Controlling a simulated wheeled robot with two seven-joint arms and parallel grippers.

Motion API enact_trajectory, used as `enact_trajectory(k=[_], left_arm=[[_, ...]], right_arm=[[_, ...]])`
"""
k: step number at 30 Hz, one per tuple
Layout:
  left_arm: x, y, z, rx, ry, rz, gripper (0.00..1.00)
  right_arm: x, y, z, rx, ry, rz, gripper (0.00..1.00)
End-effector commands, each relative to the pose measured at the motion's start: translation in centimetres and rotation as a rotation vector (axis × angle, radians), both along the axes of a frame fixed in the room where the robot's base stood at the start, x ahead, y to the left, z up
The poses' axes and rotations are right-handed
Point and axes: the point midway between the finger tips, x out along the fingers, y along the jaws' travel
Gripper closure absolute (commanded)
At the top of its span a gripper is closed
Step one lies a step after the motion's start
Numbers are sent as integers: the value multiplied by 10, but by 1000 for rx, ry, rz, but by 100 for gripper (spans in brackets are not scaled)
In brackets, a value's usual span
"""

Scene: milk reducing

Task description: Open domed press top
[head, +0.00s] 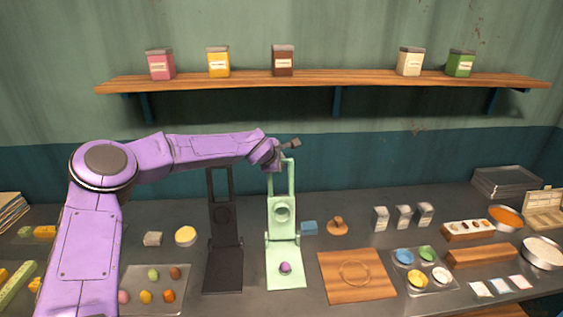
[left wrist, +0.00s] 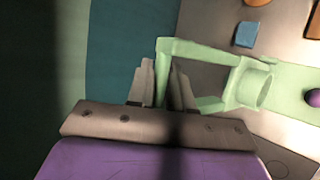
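The pale green press (head: 285,255) stands mid-table, and its top (head: 282,212) is swung up nearly upright above the hinge. The raised top has a round cup and an open handle frame. A small purple ball (head: 285,267) lies on the base plate. My left gripper (head: 294,143) is at the upper end of the raised top. In the left wrist view, the gripper's fingers (left wrist: 161,82) are apart, with the end bar of the green handle frame (left wrist: 205,50) showing between them. I cannot tell whether they touch it. My right gripper is out of view.
A dark press (head: 223,265), also raised, stands just left of the green one. A wooden board (head: 330,280) lies to its right, with a blue block (head: 309,228) behind it. A shelf with tins (head: 320,82) runs above. A tray of coloured pieces (head: 170,280) is at front left.

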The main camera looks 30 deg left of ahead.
Motion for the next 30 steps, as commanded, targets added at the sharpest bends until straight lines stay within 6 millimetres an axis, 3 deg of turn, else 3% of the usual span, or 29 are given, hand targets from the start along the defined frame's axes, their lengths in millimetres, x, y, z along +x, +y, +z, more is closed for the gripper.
enact_trajectory(k=[1, 2, 13, 24, 30], left_arm=[[-2, 0, -6, -2, 11, 2, 67], [-2, 0, -6, -1, 11, 2, 59], [-4, -1, 1, -1, 3, 1, 59], [-63, -8, 48, -3, 2, -2, 59], [-79, -10, 61, -2, 8, -1, 59]], right_arm=[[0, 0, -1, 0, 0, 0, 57], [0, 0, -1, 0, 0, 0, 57], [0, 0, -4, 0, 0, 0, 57], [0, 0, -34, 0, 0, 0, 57], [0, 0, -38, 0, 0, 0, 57]])
